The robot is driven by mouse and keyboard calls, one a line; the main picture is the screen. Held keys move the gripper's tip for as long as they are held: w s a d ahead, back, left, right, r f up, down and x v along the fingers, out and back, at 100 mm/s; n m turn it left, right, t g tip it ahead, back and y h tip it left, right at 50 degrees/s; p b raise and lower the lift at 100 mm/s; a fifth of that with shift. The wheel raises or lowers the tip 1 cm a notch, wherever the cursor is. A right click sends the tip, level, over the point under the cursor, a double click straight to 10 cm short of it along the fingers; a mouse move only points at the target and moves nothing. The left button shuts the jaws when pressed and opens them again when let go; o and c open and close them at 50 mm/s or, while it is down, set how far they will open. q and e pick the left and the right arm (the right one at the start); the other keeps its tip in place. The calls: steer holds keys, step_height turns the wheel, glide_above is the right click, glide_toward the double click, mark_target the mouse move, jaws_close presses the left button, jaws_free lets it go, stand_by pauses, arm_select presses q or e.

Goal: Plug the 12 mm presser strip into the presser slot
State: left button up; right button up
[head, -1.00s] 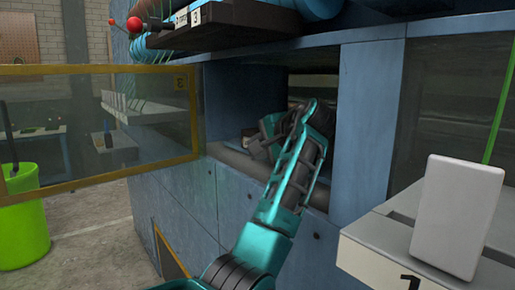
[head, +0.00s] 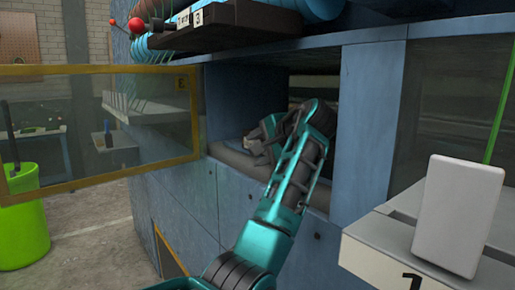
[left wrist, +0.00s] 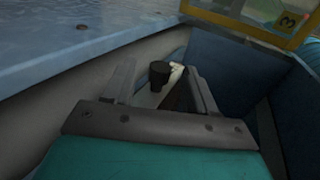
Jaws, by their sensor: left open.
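My left gripper (head: 255,147) reaches through the open hatch of the blue machine (head: 236,104), near the left end of its grey lower sill. In the left wrist view its two grey fingers (left wrist: 160,72) are spread apart. A short black cylindrical piece (left wrist: 161,76) and a pale piece (left wrist: 177,72) beside it show between the fingers. I cannot tell whether either touches a finger. I cannot make out which thing is the 12 mm presser strip, and the presser slot is not clearly seen. My right gripper is not in view.
A yellow-framed clear door (head: 100,68) stands open at left. A white block (head: 459,218) stands on a pale shelf (head: 385,250) at right. A dark ledge with red-knobbed levers (head: 135,24) overhangs above. A green bin (head: 22,225) stands at far left.

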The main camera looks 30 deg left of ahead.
arm_select(q)
steer(key=shift+w+d+r, duration=0.1)
steer(key=shift+d+r, duration=0.05)
steer(key=shift+r, duration=0.15)
